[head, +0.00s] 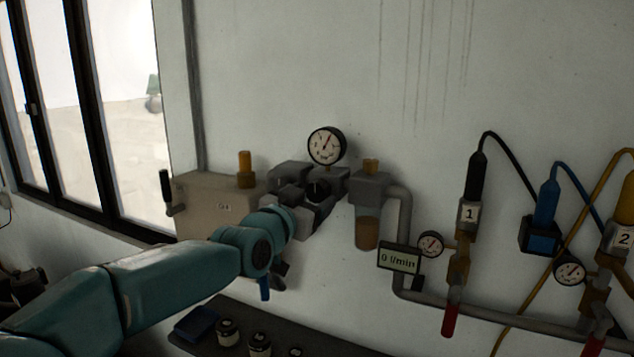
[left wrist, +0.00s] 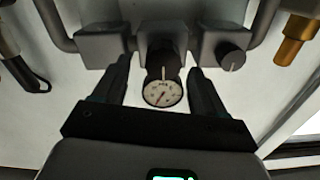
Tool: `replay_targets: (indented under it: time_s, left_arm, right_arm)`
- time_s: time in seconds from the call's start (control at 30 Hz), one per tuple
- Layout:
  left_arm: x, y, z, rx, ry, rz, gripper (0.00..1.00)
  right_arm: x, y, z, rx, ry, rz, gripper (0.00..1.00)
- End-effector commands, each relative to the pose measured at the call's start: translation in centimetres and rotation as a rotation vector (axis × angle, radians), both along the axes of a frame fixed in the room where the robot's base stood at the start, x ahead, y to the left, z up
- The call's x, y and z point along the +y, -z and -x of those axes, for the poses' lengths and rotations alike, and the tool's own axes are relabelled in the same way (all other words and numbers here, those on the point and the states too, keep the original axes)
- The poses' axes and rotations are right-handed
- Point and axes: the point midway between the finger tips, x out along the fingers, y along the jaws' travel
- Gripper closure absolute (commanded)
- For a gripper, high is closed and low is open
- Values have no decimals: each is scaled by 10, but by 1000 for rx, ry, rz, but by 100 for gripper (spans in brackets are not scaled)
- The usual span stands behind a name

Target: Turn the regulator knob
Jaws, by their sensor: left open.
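The regulator is a dark block on the wall with a white round gauge (head: 327,145) above it. Its dark knob (head: 318,190) has a pale pointer line and faces out. In the left wrist view the picture is turned over, and the knob (left wrist: 164,70) and gauge (left wrist: 162,94) show between the two fingers. My left gripper (left wrist: 158,68) is open, with one finger on each side of the knob and a visible gap to both. Whether the fingertips reach as far as the knob is unclear. In the head view my left wrist partly hides the regulator. My right gripper is not in view.
A second dark knob (left wrist: 232,57) sits on the adjoining block. A beige box (head: 205,205) stands left of the regulator. A filter bowl (head: 367,232), a flow display (head: 399,258) and grey piping are to the right. A dark shelf with jars (head: 258,343) lies below.

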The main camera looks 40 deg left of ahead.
Motion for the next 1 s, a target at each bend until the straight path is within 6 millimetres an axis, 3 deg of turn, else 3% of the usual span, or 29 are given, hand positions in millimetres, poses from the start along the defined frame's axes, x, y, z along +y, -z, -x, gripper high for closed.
replay_targets:
  time_s: [0.2,0.53,0.57,0.7,0.73,1.0]
  left_arm:
    - [10,0,-28,3,0,1,29]
    - [12,1,-34,1,1,-1,29]
    - [12,1,-33,1,1,-1,32]
    - [12,1,-33,1,1,0,77]
    - [12,1,-33,1,0,0,82]
    - [12,2,-33,2,1,1,83]
  right_arm:
    - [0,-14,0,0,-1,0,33]
    - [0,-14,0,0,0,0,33]
    - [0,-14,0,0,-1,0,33]
    - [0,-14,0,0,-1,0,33]
    - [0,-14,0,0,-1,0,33]
    - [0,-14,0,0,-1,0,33]
